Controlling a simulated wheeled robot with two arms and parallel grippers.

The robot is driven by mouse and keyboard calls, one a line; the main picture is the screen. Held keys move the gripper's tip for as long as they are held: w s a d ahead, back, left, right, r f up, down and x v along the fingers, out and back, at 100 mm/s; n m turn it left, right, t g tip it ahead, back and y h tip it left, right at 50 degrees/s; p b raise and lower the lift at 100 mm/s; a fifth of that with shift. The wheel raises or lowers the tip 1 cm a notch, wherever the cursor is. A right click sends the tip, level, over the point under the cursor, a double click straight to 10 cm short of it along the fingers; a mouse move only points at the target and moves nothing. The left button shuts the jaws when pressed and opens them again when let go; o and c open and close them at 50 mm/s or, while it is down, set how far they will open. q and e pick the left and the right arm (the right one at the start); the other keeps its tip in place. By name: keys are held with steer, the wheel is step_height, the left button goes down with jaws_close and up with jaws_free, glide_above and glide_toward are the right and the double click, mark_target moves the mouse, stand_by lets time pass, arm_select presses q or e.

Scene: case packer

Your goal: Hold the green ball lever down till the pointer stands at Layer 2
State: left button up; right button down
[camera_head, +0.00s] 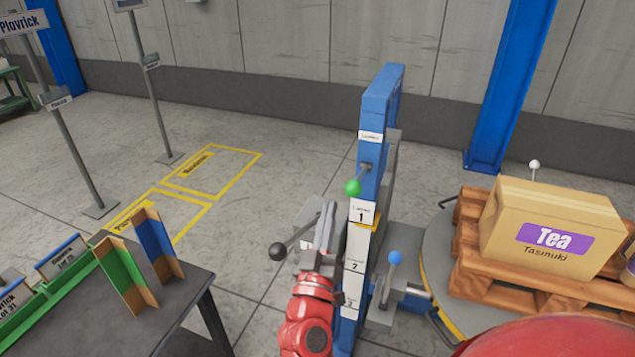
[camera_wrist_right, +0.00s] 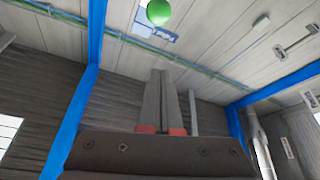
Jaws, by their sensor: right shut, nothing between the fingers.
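The green ball (camera_head: 352,187) sits on a short lever on the blue post (camera_head: 380,110), just above the Layer 1 label (camera_head: 361,213). My right gripper (camera_head: 328,207) is shut and empty, pointing up, below and left of the ball and apart from it. In the right wrist view the shut fingers (camera_wrist_right: 160,75) point up, with the green ball (camera_wrist_right: 158,12) beyond their tips. A yellow piece (camera_head: 372,220), seemingly the pointer, is beside the Layer 1 label. The Layer 2 label (camera_head: 355,267) is lower on the post. My left gripper is not in view.
A black ball lever (camera_head: 278,252) sticks out left of my gripper. A blue ball lever (camera_head: 395,257) stands right of the post. A dark table (camera_head: 195,305) with cardboard dividers stands at left.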

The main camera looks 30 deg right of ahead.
steer(key=shift+s+d+r+m+g+h, duration=0.25)
steer(key=shift+s+m+g+h, duration=0.15)
steer(key=shift+m, duration=0.1)
step_height(320, 180, up, 4)
steer(key=p, duration=0.6)
glide_above(348, 187)
steer(key=a, duration=0.2)
steer(key=f, duration=0.2)
steer(key=s+d+f, duration=0.1)
steer(key=f, duration=0.1)
steer(key=shift+d, duration=0.1)
